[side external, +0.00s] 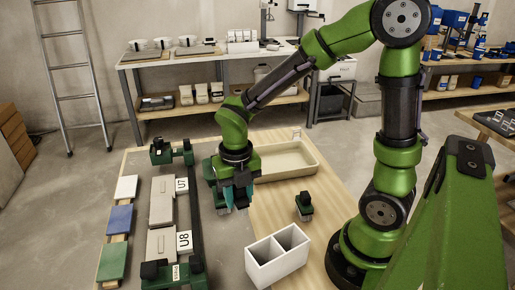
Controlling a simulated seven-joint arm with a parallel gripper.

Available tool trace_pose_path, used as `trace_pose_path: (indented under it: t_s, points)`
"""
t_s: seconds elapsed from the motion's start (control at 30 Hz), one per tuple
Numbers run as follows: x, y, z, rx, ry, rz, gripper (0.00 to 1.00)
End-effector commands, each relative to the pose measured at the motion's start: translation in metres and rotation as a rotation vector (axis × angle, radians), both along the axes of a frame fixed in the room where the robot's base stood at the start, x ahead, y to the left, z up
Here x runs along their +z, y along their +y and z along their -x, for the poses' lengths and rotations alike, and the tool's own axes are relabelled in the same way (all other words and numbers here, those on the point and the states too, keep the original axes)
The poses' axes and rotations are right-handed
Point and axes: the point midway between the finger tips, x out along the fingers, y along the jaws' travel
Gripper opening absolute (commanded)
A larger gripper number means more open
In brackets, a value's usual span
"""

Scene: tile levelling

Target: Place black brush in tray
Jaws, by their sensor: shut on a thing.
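My gripper (237,197) points down over the middle of the bench, left of the beige tray's front corner. Its teal fingers are shut on a small dark thing, mostly hidden by the fingers; I cannot tell for sure that it is the black brush. Pale grey bits show just under the fingers. The beige tray (307,171) lies behind and to the right of my gripper; its visible inside looks empty. A small green block with a black knob and pale base (304,206) stands upright on the wood in front of the tray.
A white two-compartment box (276,263) stands at the front. To the left, a green-ended fixture (195,222) flanks grey tiles labelled U7 and U8 (161,244). White, blue and green tiles (120,219) lie further left.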

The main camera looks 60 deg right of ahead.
Motion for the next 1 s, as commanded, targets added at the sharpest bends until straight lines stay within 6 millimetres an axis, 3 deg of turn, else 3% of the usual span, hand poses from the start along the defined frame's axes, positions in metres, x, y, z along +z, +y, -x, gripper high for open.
trace_pose_path:
  t_s: [0.17, 0.27, 0.4, 0.5, 0.63, 0.8, 0.9, 1.0]
  points:
    - [0.001, -0.038, -0.012, -0.13, 0.017, -0.007, 0.0]
    - [-0.001, -0.08, -0.026, -0.268, 0.019, -0.014, 0.0]
    - [-0.001, -0.152, -0.041, -0.495, 0.018, -0.019, 0.0]
    - [0.0, -0.202, -0.044, -0.644, 0.016, -0.018, 0.0]
    - [0.002, -0.253, -0.04, -0.794, 0.011, -0.012, 0.0]
    - [0.007, -0.291, -0.038, -0.907, 0.002, -0.002, 0.0]
    - [0.006, -0.296, -0.042, -0.928, -0.004, 0.002, 0.0]
    - [-0.011, -0.294, -0.041, -0.939, 0.005, -0.001, 0.0]
